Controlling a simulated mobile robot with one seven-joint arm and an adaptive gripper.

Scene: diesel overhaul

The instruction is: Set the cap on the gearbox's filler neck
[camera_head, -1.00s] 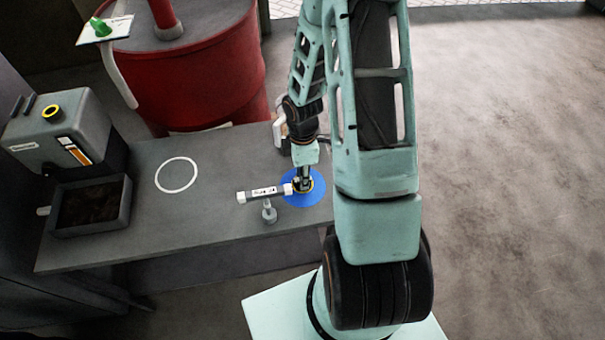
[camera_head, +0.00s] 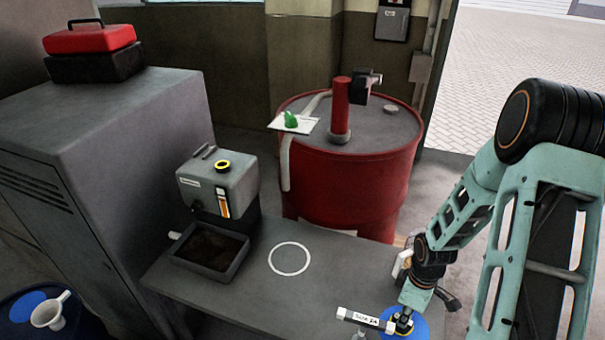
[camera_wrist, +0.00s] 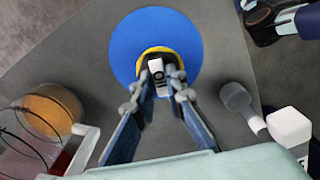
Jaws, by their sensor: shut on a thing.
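The grey gearbox (camera_head: 232,183) stands at the back left of the bench, with a yellow-ringed, dark-centred filler neck (camera_head: 222,164) on top. The cap (camera_wrist: 147,58) shows in the wrist view as a yellow-rimmed, dark piece with a grey grip in its middle. It is over the blue round mat (camera_wrist: 128,38); whether it touches the mat cannot be told. My gripper (camera_wrist: 161,80) is shut on the cap's grip from above. In the head view my gripper (camera_head: 403,322) is at the bench's front right, well right of the gearbox, and mostly hides the cap.
A dark tray (camera_head: 212,250) sits in front of the gearbox. A white ring (camera_head: 289,258) marks clear bench. A labelled bar (camera_head: 364,319) stands left of my gripper. An amber-filled jar (camera_wrist: 48,108) is at the wrist view's left. A red drum (camera_head: 350,180) stands behind.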

